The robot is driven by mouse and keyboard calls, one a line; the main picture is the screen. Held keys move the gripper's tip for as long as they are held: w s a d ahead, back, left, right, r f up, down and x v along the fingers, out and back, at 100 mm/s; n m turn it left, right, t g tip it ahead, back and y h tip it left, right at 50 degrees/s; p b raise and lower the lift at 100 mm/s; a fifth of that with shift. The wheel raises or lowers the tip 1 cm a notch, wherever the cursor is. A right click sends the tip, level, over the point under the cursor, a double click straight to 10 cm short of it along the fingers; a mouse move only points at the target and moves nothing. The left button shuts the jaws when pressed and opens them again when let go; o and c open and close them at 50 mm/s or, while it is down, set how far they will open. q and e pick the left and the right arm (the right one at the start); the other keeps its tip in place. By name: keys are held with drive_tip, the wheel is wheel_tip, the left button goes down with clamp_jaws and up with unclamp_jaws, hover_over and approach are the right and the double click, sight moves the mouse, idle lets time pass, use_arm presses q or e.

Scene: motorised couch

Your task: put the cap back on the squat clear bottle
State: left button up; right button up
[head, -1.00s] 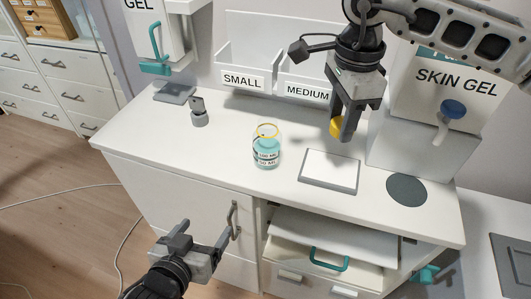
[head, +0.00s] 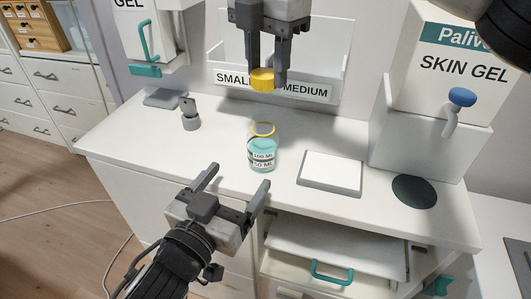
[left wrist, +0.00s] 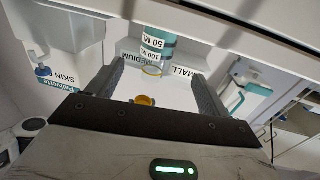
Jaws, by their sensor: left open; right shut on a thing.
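The squat clear bottle (head: 262,152) stands upright on the white counter, holding teal liquid, with an uncovered yellow-ringed mouth. It also shows in the left wrist view (left wrist: 157,48), upside down between the fingers. My right gripper (head: 264,76) is shut on the yellow cap (head: 262,79) and holds it above the bottle, apart from it. The cap also shows in the left wrist view (left wrist: 145,100). My left gripper (head: 238,186) is open and empty, in front of the bottle at the counter's front edge, its fingers pointing toward the bottle.
A white pad with a grey edge (head: 331,172) and a dark disc (head: 414,190) lie right of the bottle. A small grey fixture (head: 190,115) stands to the left. The skin gel dispenser (head: 450,70) is at right. An open drawer (head: 330,252) is below the counter.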

sight(266, 141)
use_arm(q)
drive_tip(key=shift+d+r, duration=0.15)
drive_tip(key=shift+d, duration=0.05)
use_arm(e)
drive_tip(key=shift+a+m, duration=0.2)
drive_tip(key=shift+m, duration=0.3)
use_arm(q)
drive_tip(key=x, duration=1.2)
drive_tip(key=shift+s, duration=0.1)
drive_tip(key=c, duration=1.5)
use_arm(e)
drive_tip(key=shift+f, duration=2.6)
drive_tip(key=shift+f, duration=0.1)
drive_tip(key=shift+f, duration=0.8)
drive_tip(key=shift+f, duration=0.55)
